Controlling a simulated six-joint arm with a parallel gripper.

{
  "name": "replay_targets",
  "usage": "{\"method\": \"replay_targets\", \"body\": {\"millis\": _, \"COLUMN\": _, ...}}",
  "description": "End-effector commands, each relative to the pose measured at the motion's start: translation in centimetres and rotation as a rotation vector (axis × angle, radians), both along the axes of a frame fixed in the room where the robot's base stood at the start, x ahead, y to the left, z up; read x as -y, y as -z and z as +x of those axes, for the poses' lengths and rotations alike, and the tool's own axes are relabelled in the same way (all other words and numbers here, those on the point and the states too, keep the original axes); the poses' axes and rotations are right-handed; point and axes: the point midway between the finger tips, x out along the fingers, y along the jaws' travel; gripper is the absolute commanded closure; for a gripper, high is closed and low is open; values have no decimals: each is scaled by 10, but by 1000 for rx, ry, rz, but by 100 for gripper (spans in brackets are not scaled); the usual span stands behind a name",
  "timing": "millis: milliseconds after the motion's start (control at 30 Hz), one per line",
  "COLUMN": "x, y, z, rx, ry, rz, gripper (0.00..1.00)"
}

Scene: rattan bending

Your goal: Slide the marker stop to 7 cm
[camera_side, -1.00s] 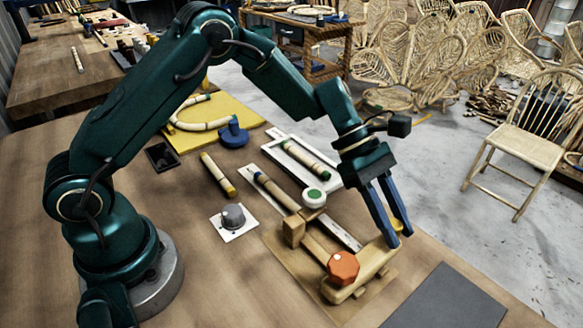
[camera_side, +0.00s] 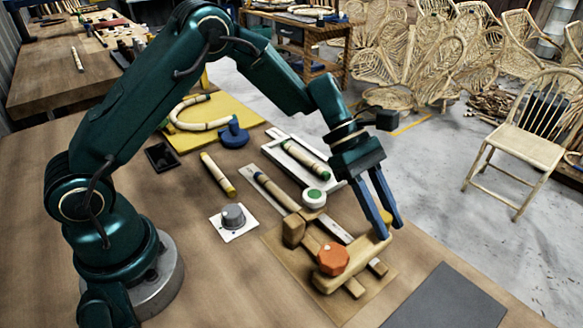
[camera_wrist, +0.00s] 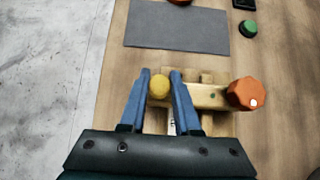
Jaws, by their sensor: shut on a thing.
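The marker stop (camera_side: 357,255) is a pale wooden bar lying across the wooden rail, with an orange knob (camera_side: 332,258) on its near end and a yellow ball (camera_wrist: 159,87) at its other end. My gripper (camera_side: 390,226) reaches down at that ball end, and its blue fingers are shut on the yellow ball. In the wrist view the ball sits between the fingertips and the orange knob (camera_wrist: 246,94) is to the right. A pale scale strip (camera_side: 338,231) runs beside the rail; its marks are too small to read, so the stop's distance cannot be told.
A grey dial (camera_side: 233,216) is to the left. A white tray (camera_side: 334,186) holds a rattan piece. A dark grey mat (camera_side: 446,300) lies front right.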

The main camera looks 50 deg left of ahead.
Motion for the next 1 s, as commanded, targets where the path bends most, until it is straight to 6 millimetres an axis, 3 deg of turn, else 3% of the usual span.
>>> {"method": "replay_targets", "body": {"millis": 100, "x": -10, "y": -1, "z": 0, "rx": 0, "ry": 0, "rz": -4, "gripper": 100}}
{"method": "replay_targets", "body": {"millis": 300, "x": -10, "y": -1, "z": 0, "rx": -1, "ry": 2, "rz": -5, "gripper": 100}}
{"method": "replay_targets", "body": {"millis": 333, "x": -10, "y": -1, "z": 0, "rx": -1, "ry": 2, "rz": -5, "gripper": 65}}
{"method": "replay_targets", "body": {"millis": 400, "x": -10, "y": -1, "z": 0, "rx": -1, "ry": 1, "rz": -4, "gripper": 39}}
{"method": "replay_targets", "body": {"millis": 767, "x": -12, "y": -3, "z": 0, "rx": 1, "ry": -2, "rz": -2, "gripper": 39}}
{"method": "replay_targets", "body": {"millis": 1000, "x": -34, "y": -25, "z": 1, "rx": 3, "ry": -4, "rz": -2, "gripper": 39}}
